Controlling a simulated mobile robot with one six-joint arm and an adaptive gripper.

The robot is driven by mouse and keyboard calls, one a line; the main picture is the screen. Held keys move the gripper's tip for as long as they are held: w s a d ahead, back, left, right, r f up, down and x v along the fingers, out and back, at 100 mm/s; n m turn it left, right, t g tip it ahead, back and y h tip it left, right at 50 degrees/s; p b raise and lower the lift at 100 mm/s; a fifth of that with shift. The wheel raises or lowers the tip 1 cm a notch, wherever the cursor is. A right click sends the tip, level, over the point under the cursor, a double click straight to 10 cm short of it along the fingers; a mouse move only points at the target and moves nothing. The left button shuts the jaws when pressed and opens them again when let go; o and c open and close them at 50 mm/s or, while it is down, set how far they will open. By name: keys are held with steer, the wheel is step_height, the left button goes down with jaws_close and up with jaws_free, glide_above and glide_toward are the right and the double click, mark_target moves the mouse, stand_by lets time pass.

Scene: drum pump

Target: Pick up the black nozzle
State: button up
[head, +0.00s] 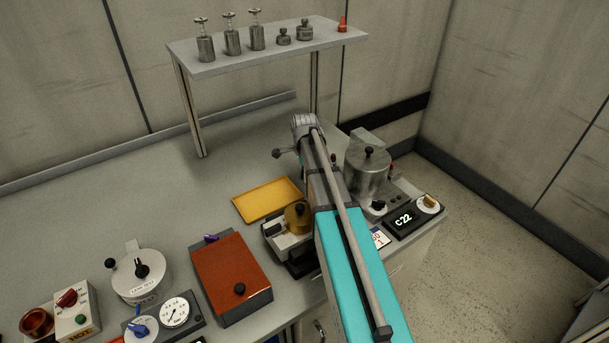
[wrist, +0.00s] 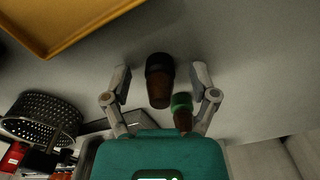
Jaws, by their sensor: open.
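In the wrist view, a brown, tapered piece with a black end, which looks like the black nozzle (wrist: 160,82), stands between the fingers of my gripper (wrist: 161,70). The fingers are open, with a visible gap on each side of it. A similar brown piece with a green band (wrist: 182,112) stands just below and right of it, close to the right finger. How far the fingertips are from the nozzle in depth is hard to tell.
A yellow tray (head: 241,207) lies left of my arm; its edge also shows in the wrist view (wrist: 45,52). A perforated dark basket (wrist: 42,112) is at the left there. A red-topped box (head: 230,270), a metal pot (head: 367,175) and a raised shelf (head: 265,48) stand around.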

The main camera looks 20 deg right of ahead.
stand_by(0.3)
steer(key=c, duration=0.8)
steer(key=shift+r, duration=0.2)
steer(key=shift+c, duration=0.2)
step_height(320, 180, up, 3)
steer(key=p, duration=0.3)
steer(key=shift+f, duration=0.1)
steer(key=s+r+p, duration=1)
steer(key=s, duration=0.4)
steer(key=shift+a, duration=0.1)
